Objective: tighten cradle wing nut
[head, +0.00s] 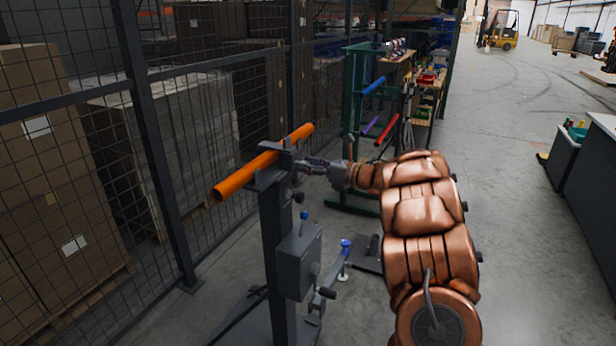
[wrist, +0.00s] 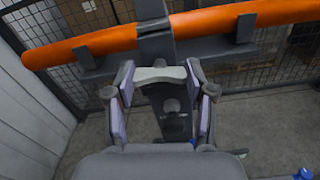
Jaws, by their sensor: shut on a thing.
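An orange pipe (head: 250,172) lies across the cradle (head: 270,178) on top of a dark grey stand (head: 274,240). In the wrist view the pipe (wrist: 100,45) crosses the top, with a grey clamp strap (wrist: 156,38) over it at the middle. Below the strap is the light grey wing nut (wrist: 160,75), its wings spread sideways. My gripper (wrist: 160,82) has a purple-padded finger at each end of the nut and is shut on it. In the head view my gripper (head: 307,163) reaches the cradle from the right; the nut is too small to tell there.
A grey box (head: 299,262) with knobs and a blue-topped lever (head: 345,246) sit lower on the stand. A mesh fence (head: 180,130) stands behind it. A green rack (head: 350,110) with coloured tubes is further back. Open floor (head: 520,110) lies to the right.

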